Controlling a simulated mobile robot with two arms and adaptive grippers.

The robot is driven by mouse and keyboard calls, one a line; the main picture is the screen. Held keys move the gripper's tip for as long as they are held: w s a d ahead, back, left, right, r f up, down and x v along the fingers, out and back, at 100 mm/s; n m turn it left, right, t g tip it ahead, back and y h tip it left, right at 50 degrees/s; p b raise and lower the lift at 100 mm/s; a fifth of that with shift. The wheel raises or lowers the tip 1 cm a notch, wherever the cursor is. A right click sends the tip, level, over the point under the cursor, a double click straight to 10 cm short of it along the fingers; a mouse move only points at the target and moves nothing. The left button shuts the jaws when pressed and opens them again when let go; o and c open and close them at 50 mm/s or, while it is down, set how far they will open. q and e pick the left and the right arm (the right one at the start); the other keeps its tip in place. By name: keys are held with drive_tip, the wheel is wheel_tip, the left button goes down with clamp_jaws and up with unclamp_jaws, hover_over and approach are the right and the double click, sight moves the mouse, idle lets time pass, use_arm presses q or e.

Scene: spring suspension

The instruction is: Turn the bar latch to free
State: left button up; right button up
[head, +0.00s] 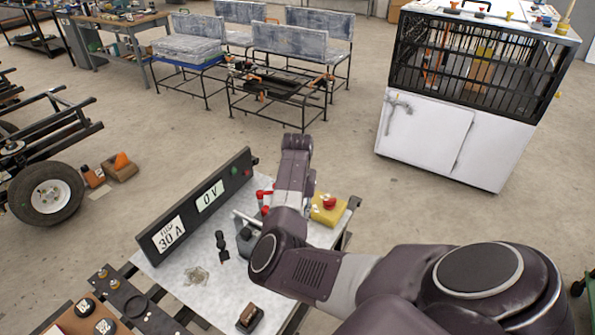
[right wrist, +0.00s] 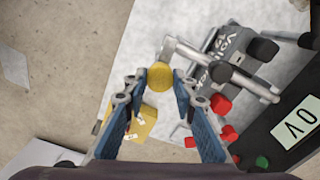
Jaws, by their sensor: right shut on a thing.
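In the right wrist view, a grey metal bar (right wrist: 205,62) runs slantwise over a grey device with printed lettering, with dark knobs beside it. I take this bar for the latch. A round yellow knob (right wrist: 160,77) lies between my right gripper's (right wrist: 162,83) blue-padded fingertips, close to the bar's left end. The gripper is shut on this knob; whether the knob is joined to the bar is not clear. In the head view, my right arm covers the gripper and most of the device; a bit of grey bar (head: 246,219) shows left of the arm. My left gripper is not in view.
A black meter panel (head: 197,204) reading 30 A and 0 V stands along the white table (head: 178,278). Red knobs (right wrist: 221,104) and a yellow box (right wrist: 143,123) are close to my fingers. A white caged cabinet (head: 428,134) stands behind at right.

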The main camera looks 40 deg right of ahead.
drive_tip(key=n+p, duration=0.4)
drive_tip(key=p, duration=0.1)
drive_tip(key=n+p, duration=0.2)
drive_tip(key=shift+d+r, duration=0.1)
drive_tip(key=shift+r, duration=0.25)
drive_tip(key=shift+n+p, duration=0.95)
drive_tip(key=shift+n, duration=0.15)
drive_tip(key=n+p, duration=0.2)
drive_tip(key=n, duration=0.2)
drive_tip(key=shift+f+p, duration=0.15)
drive_tip(key=shift+p, duration=0.15)
drive_tip(key=shift+w+f+n+p, duration=0.1)
drive_tip(key=shift+n+p, duration=0.5)
drive_tip(key=shift+n, duration=1.5)
drive_tip(key=o, duration=1.1)
drive_tip(key=shift+o, duration=0.3)
wheel_tip(320, 180, up, 12)
